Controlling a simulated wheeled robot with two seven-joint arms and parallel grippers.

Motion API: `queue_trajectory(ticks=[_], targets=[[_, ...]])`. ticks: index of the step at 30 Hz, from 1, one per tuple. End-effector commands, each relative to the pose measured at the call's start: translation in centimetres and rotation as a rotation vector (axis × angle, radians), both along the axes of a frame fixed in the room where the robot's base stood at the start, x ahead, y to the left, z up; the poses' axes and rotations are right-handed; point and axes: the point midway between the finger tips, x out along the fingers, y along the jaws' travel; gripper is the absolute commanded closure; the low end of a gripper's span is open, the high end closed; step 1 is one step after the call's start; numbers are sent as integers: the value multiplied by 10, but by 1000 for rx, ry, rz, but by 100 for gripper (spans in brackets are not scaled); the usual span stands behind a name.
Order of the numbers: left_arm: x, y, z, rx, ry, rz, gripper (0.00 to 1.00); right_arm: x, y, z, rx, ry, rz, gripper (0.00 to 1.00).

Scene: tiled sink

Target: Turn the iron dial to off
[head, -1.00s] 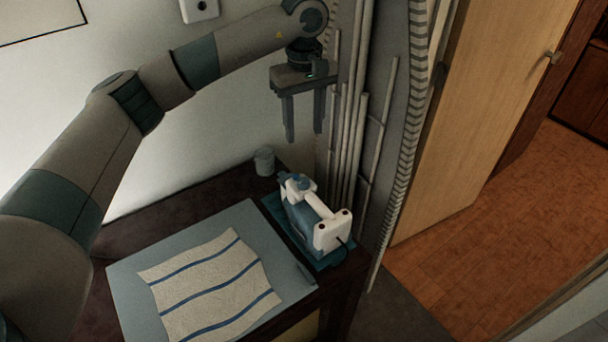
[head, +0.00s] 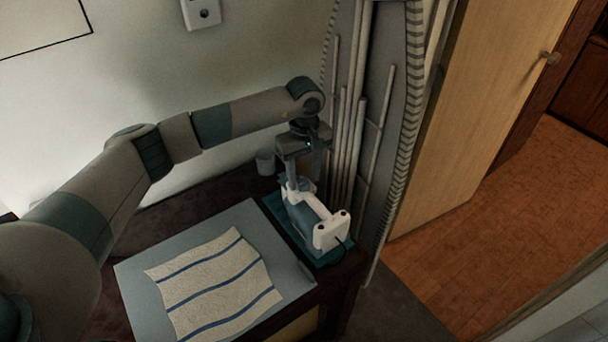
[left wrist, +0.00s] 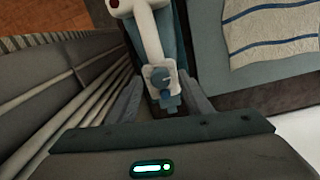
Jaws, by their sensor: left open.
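The iron (head: 322,226), white and blue, stands on a teal base at the right end of the dark table. Its blue dial (left wrist: 160,76) shows in the left wrist view, on the white part of the iron between my fingers. My left gripper (head: 306,182) is pointing down over the iron's dial end. It is open, with one finger on each side of the dial in the left wrist view (left wrist: 160,92). I cannot tell whether either finger touches the iron. My right gripper is in neither view.
A grey cup (head: 265,162) stands on the table behind the iron, near the wall. A striped cloth (head: 215,285) lies on a light blue board (head: 140,272) to the left. Upright pale rods (head: 349,150) and a grey panel stand close beside the gripper on the right.

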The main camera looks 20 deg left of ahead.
Motion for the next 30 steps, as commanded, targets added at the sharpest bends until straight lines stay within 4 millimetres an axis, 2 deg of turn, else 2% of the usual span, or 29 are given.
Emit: queue_trajectory(ticks=[6, 14, 19, 20, 30], targets=[[0, 0, -10, 1, -1, 0, 55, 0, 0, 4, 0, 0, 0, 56], [0, 0, -11, 1, -1, 0, 55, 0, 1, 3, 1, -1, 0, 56], [0, 0, -11, 1, -1, 0, 93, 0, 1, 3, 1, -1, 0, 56], [0, 0, -11, 1, -1, 0, 96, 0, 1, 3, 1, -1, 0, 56], [0, 0, -12, 1, -2, 25, 96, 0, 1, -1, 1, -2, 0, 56]])
